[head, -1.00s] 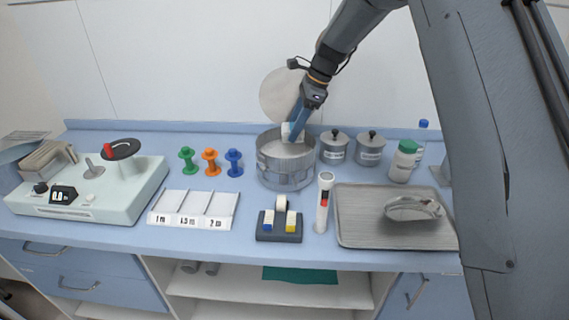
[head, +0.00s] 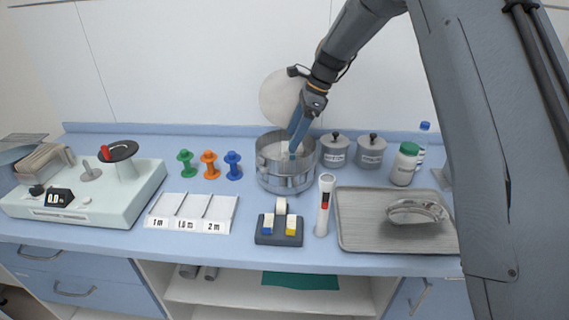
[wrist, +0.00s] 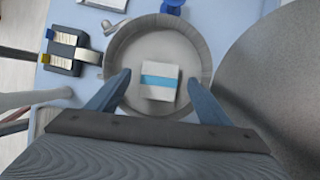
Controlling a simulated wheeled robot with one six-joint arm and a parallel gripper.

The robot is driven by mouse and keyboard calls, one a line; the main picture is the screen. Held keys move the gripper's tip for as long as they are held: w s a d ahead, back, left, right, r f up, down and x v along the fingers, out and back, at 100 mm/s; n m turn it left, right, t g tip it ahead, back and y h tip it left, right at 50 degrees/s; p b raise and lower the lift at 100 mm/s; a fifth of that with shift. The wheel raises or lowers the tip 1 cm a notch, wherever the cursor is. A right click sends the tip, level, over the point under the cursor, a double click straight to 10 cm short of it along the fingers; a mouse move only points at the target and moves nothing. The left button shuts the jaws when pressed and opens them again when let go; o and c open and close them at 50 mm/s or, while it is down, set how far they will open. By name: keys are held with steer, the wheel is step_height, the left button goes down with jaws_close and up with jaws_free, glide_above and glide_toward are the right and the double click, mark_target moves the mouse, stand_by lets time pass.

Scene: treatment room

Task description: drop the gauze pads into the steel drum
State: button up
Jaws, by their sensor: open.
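The steel drum (head: 284,180) stands open on the blue counter, its round lid (head: 281,97) raised behind it. In the wrist view the drum's rim (wrist: 113,50) circles a white pack of gauze pads (wrist: 159,94) with a blue band. The pack is inside the drum and apart from both fingers. My gripper (head: 293,152) reaches down into the drum's mouth in the head view. In the wrist view my gripper (wrist: 159,88) is open, one finger on each side of the pack. The drum hides the pack in the head view.
Two lidded steel pots (head: 353,150) and a green-capped bottle (head: 404,164) stand right of the drum. Colored spools (head: 209,165) and a sorting tray (head: 190,213) are left.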

steer(key=b+v, duration=0.2)
steer(key=v, duration=0.5)
steer(key=shift+r, duration=0.25)
steer(key=shift+d, duration=0.1)
steer(key=s+d+f+n+h, duration=0.1)
steer(key=s+d+f+n, duration=0.3)
steer(key=s, duration=0.7)
steer(key=s+d+f+n+t+h, duration=0.1)
steer(key=s+d+f+n, duration=0.3)
steer(key=s, duration=0.7)
steer(key=s+d+f+n+h, duration=0.2)
steer(key=s+d+f+n, duration=0.2)
steer(key=s+d+n, duration=0.4)
steer(key=s+n, duration=0.1)
steer(key=s, duration=0.2)
steer(key=shift+f+t+h, duration=0.25)
steer(key=shift+t+h, duration=0.05)
steer(key=shift+t, duration=0.1)
steer(key=shift+d, duration=0.15)
